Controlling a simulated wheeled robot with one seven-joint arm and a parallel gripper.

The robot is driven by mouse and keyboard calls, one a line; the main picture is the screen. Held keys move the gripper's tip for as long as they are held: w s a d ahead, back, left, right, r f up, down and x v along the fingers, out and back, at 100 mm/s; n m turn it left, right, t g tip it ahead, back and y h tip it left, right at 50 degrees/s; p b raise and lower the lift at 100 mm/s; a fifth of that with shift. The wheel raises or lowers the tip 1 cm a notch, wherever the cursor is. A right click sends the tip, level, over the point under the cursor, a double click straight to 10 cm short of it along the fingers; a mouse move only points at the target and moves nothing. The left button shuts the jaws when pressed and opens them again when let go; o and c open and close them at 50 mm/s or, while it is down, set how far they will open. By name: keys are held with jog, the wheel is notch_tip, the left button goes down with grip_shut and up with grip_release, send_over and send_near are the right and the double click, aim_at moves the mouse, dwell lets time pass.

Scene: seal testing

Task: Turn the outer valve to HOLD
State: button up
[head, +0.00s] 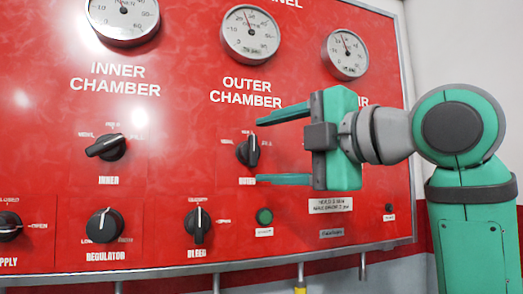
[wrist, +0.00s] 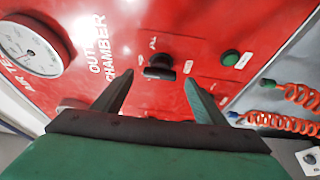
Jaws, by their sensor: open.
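The outer valve is a black bar knob (head: 247,151) on the red panel under the OUTER CHAMBER lettering. Its bar stands about upright on the panel, with a white line on its face; the small position labels around it are hard to read. It also shows in the wrist view (wrist: 159,67), where its bar lies across the picture. My gripper (head: 258,151) is open and empty, pointing at the panel from the right. In the head view its fingers lie above and below the knob. In the wrist view (wrist: 158,80) the knob shows beyond the gap; contact is not visible.
The inner valve knob (head: 106,147) is to the left. The bleed knob (head: 198,226), regulator knob (head: 104,226) and green button (head: 264,216) sit lower. Gauges (head: 251,34) line the top. Orange coiled hoses (wrist: 285,122) show at the right of the wrist view.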

jog(key=v, duration=0.7)
jog(key=shift+s+d, duration=0.25)
